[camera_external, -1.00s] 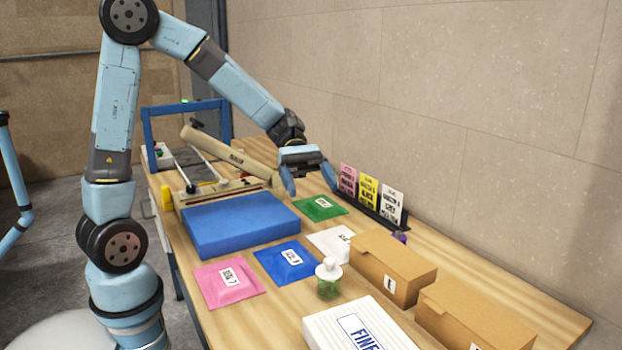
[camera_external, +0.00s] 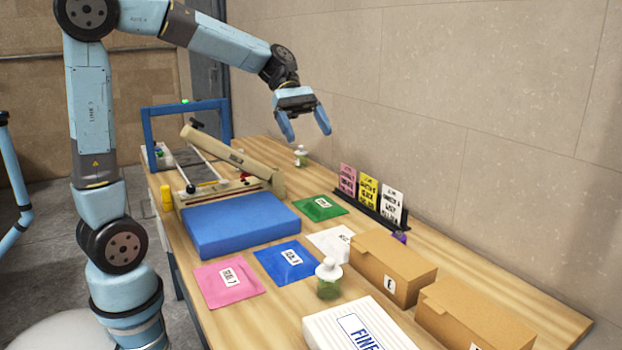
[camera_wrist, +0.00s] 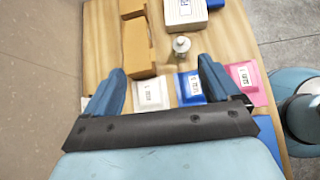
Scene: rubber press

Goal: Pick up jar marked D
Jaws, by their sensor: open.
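A jar with a white cap and green contents (camera_external: 328,283) stands upright on the table near the white FINE box. It also shows in the wrist view (camera_wrist: 181,46). A second, smaller-looking jar with a white top (camera_external: 301,156) stands at the back of the table by the wall. I cannot read a letter D on either jar. My gripper (camera_external: 310,134) is open and empty, fingers pointing down, in the air above the back of the table near the second jar. Its two blue fingers (camera_wrist: 161,68) are spread apart in the wrist view.
Pink (camera_external: 228,282), blue (camera_external: 286,261), green (camera_external: 319,207) and white (camera_external: 331,241) packets lie mid-table by a blue block (camera_external: 240,224). Cardboard boxes (camera_external: 392,264), the white FINE box (camera_external: 352,325), a card rack (camera_external: 378,212) and the press (camera_external: 232,155) stand around.

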